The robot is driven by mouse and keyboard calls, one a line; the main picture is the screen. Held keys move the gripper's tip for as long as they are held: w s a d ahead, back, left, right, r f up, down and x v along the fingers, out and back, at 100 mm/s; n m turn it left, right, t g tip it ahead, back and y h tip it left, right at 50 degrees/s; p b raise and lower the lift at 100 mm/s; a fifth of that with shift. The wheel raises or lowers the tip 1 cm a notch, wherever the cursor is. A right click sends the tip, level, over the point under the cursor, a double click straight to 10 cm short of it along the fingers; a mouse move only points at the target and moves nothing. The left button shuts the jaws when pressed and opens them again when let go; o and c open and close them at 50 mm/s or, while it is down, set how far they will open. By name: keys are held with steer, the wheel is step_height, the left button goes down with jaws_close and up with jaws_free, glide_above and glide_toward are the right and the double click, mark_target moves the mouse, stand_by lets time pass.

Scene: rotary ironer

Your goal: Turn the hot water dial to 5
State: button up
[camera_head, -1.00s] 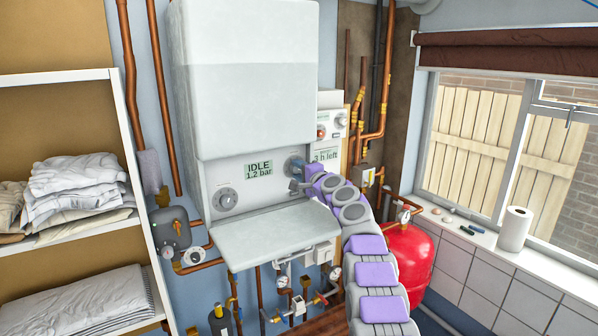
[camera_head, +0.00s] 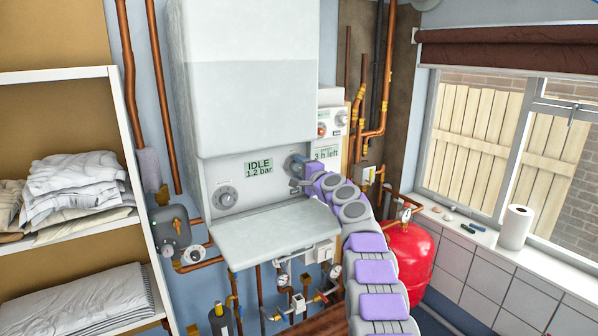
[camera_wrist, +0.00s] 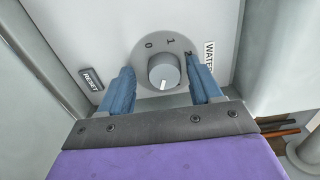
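The hot water dial (camera_wrist: 163,72) is a round grey knob on the boiler's front panel, beside a partly visible "WATER" label. Its white mark points down in the wrist view. The numbers 0, 1 and 2 show above it; higher numbers are hidden behind the knob or my gripper. My gripper (camera_wrist: 163,80) is open, with one blue finger on each side of the knob and a visible gap to it on both sides. In the head view, my gripper (camera_head: 297,170) is at the right of the panel and covers the dial there.
A second dial (camera_head: 226,197) is on the panel's left, and the display (camera_head: 259,168) reads IDLE 1.2 bar. A lowered flap (camera_head: 275,234) juts out below. A RESET button (camera_wrist: 91,79) is left of my fingers. Pipes and a red tank (camera_head: 412,255) stand at the right.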

mark_target(297, 169)
steer(key=shift+s+r, duration=0.15)
steer(key=shift+r, duration=0.05)
steer(key=shift+s+d+f+b, duration=0.15)
steer(key=shift+s+d+b, duration=0.2)
steer(key=shift+b, duration=0.7)
steer(key=b+v, duration=0.2)
steer(key=shift+s+a+b, duration=0.1)
steer(key=shift+b, duration=0.3)
steer(key=shift+s+d+b, duration=0.45)
steer(key=shift+s+b, duration=0.1)
steer(key=b+v, duration=0.5)
steer(key=v, duration=0.7)
steer(key=shift+s+d, duration=0.2)
steer(key=shift+s, duration=0.1)
